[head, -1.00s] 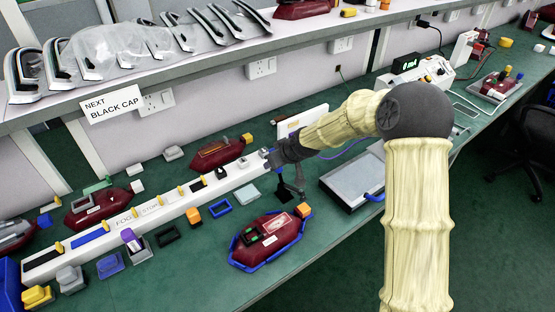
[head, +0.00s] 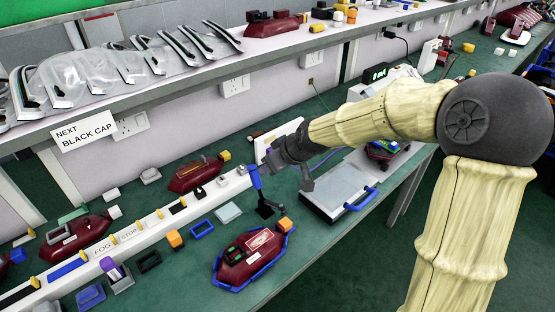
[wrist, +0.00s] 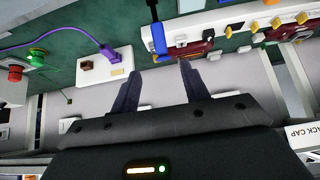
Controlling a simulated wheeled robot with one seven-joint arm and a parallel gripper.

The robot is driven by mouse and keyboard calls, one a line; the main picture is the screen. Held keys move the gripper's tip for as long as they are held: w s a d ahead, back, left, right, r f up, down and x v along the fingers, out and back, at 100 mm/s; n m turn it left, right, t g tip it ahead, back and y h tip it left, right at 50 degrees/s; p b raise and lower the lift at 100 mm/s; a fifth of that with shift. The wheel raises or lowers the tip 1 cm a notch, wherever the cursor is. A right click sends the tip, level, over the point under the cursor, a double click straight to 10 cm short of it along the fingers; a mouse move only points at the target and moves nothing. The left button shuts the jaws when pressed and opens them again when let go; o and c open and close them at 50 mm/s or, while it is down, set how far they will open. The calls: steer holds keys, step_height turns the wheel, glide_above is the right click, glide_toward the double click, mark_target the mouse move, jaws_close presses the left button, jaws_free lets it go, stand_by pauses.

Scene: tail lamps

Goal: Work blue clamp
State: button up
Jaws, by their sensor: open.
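My gripper (head: 272,160) is just right of the handle's top in the head view. In the wrist view my gripper (wrist: 158,78) has its two dark fingers spread, with only pale background between them. The handle appears outside the fingers; I cannot tell the exact gap.
A red lamp in a blue-edged holder (head: 251,257) lies in front of the clamp. The grey box (head: 338,186) with a blue handle is to the right. The white rail (head: 134,234) runs left, and a shelf (head: 160,90) overhangs the back.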

steer(key=v, duration=0.2)
steer(key=shift+s+d+r, duration=0.15)
steer(key=shift+r, duration=0.05)
steer(key=shift+c, duration=0.4)
steer(key=c, duration=0.3)
steer(key=shift+s+d+f+m+h, duration=0.3)
steer(key=shift+s+d+f+h, duration=0.1)
steer(key=shift+s+d+f, duration=0.5)
jaws_close()
steer(key=s+d+f+m+g+h, duration=0.2)
steer(key=s+d+m, duration=0.6)
steer(key=s+d, duration=0.9)
step_height(320, 180, down, 3)
steer(key=shift+f+g+h, duration=0.1)
steer(key=shift+g+h, duration=0.3)
steer(key=shift+h, duration=0.8)
